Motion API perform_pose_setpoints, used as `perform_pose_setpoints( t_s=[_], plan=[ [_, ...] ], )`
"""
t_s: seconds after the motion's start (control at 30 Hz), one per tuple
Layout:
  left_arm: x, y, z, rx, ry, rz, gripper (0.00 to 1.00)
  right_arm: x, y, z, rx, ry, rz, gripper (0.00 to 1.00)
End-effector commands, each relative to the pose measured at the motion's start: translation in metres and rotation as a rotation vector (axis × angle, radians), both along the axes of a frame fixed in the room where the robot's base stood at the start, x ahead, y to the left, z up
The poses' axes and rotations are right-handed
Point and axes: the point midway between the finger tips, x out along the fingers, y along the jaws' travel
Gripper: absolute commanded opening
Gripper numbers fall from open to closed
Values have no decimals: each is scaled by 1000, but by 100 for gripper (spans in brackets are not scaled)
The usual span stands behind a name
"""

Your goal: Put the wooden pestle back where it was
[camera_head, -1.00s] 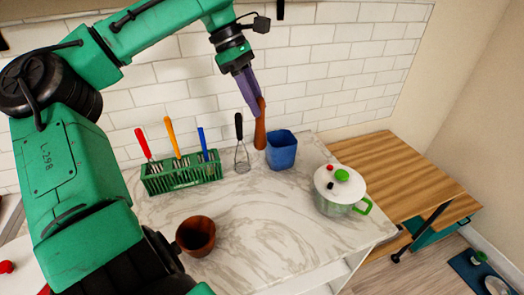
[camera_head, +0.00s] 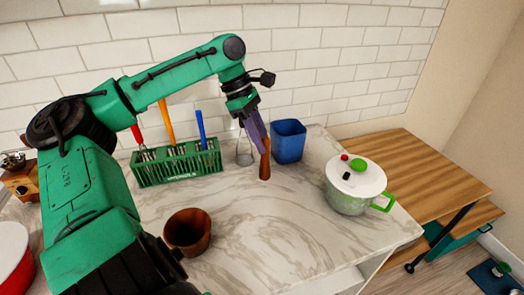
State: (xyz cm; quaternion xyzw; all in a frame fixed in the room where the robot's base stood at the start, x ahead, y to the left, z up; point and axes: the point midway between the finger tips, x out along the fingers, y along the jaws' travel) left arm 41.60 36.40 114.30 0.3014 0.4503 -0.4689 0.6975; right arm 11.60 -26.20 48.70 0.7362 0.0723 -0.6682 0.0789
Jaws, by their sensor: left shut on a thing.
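The wooden pestle (camera_head: 265,161) is a reddish-brown rod, held roughly upright in front of the blue cup. My left gripper (camera_head: 261,142) is shut on its upper end. Whether the pestle's lower end touches the counter, I cannot tell. A round brown wooden mortar (camera_head: 187,230) stands on the marble counter, nearer and to the left of the pestle. Its inside is dark and appears empty. My right gripper is not in view.
A blue cup (camera_head: 289,142) stands just behind the pestle. A green rack (camera_head: 178,166) with several utensils and a whisk (camera_head: 244,152) are at the back. A lidded pot (camera_head: 352,190) is at right. The middle of the marble counter (camera_head: 270,225) is clear.

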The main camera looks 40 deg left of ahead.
Motion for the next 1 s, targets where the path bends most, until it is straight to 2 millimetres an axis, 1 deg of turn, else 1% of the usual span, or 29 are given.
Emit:
perform_pose_setpoints(
  t_s=[0.03,0.1,0.27,0.3,0.4,0.47,0.67,0.8,0.83,0.87,0.9,1.0],
  plan=[
    [0,-2,-22,-6,-3,-4,0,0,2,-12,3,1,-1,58],
    [1,-1,-44,-5,-4,-2,0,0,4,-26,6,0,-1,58],
    [0,-1,-70,-3,-3,-1,0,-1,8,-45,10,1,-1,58],
    [1,-1,-79,-3,-3,-1,0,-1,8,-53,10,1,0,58],
    [1,-1,-99,-4,-1,-3,0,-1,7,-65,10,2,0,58],
    [0,0,-103,-2,-1,-1,0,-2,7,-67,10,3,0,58],
    [0,0,-99,1,0,0,0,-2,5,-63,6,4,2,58],
    [0,0,-103,0,-1,0,0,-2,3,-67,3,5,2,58],
    [0,0,-102,0,-1,0,40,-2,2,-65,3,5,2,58],
    [0,0,-102,0,-1,0,52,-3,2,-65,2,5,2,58],
    [0,0,-102,0,0,0,58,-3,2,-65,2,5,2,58],
    [0,0,-102,0,0,0,58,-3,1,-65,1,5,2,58]
  ],
)
